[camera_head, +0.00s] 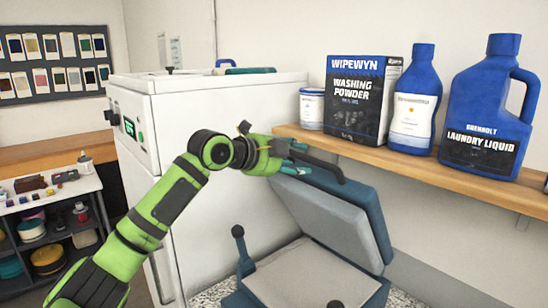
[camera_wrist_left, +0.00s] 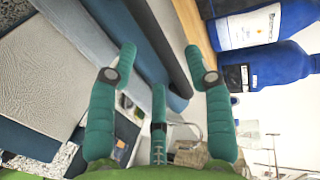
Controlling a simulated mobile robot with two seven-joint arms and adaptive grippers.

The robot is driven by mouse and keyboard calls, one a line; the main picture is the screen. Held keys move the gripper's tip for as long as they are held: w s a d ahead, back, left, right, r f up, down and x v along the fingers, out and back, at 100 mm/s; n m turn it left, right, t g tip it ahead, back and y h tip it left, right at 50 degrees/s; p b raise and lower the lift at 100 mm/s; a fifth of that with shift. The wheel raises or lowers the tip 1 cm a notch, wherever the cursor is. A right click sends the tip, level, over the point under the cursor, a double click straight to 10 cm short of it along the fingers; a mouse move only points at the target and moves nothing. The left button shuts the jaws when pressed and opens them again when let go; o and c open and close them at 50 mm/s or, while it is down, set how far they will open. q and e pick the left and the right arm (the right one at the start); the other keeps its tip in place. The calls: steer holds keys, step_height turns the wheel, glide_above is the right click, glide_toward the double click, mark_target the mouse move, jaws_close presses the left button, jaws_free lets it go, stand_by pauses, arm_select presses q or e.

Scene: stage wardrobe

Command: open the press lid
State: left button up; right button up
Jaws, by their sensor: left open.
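The press stands right of centre in the head view, with its blue-grey lid (camera_head: 335,208) raised and tilted back above a grey padded bed (camera_head: 315,278). A dark bar handle (camera_head: 322,166) runs along the lid's upper edge. My left gripper (camera_head: 298,160) is at the left end of this handle, with its teal fingers open. In the left wrist view the open fingers (camera_wrist_left: 162,58) are apart, with part of the lid (camera_wrist_left: 120,40) showing behind and between them. I cannot tell whether they touch it. My right gripper is not in view.
A wooden shelf (camera_head: 470,182) behind the lid holds a washing powder box (camera_head: 358,100), a small tub (camera_head: 311,108), a blue-capped bottle (camera_head: 413,105) and a laundry liquid jug (camera_head: 482,115). A white machine (camera_head: 215,130) stands left of the press. A dark cart (camera_head: 50,215) is at far left.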

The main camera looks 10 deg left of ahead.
arm_select(q)
steer(key=v, duration=0.8)
steer(key=shift+s, duration=0.1)
